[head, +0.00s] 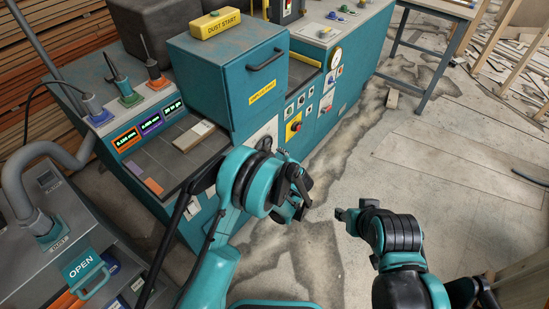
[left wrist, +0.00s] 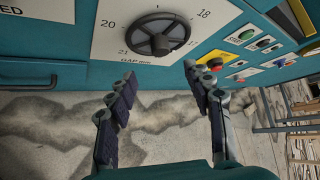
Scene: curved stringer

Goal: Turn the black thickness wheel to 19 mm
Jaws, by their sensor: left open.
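The black thickness wheel (left wrist: 157,35) shows in the left wrist view on a white dial plate (left wrist: 106,42) marked "GAP mm". The numbers 18, 20 and 21 are readable around it; the top of the plate is cut off, and 19 is not in view. I cannot tell the wheel's setting. My left gripper (left wrist: 162,88) is open and empty, with its two fingers apart below the wheel, not touching it. In the head view my left gripper (head: 296,190) is beside the machine front and the wheel is hidden behind my arm. My right gripper (head: 352,212) is over the floor, away from the machine.
A red button on a yellow plate (head: 294,126) and other buttons sit right of the dial. Lit displays (head: 150,123) are at left. A grey cabinet (head: 60,215) stands front left. The floor at right is open.

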